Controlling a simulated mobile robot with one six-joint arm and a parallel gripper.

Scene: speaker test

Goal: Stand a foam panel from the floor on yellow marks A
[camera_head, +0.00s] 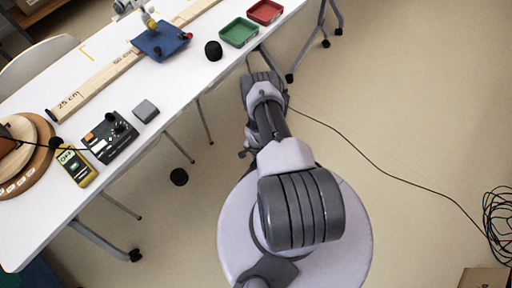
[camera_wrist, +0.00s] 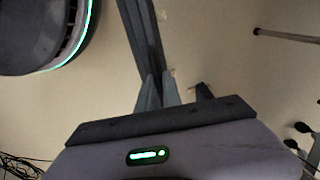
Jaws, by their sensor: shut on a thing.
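My gripper (camera_wrist: 161,88) shows in the wrist view, its fingers closed on a dark grey foam panel (camera_wrist: 142,35). The panel is seen nearly edge-on and runs from the fingers out past the top edge of the picture. Pale floor lies behind it. In the head view my arm reaches down beside the table's right edge, and its links hide most of the gripper; I cannot make out the panel there. A yellow corner mark (camera_head: 84,51) lies on the white table near its far edge; no letter is readable.
The white table (camera_head: 205,85) holds a wooden ruler (camera_head: 95,88), a blue tray (camera_head: 160,43), a dark round thing (camera_head: 213,51), a grey block (camera_head: 146,110), a black control box (camera_head: 110,138), a yellow meter (camera_head: 76,167), and green (camera_head: 239,33) and red (camera_head: 265,12) trays. A cable (camera_head: 380,172) crosses the floor.

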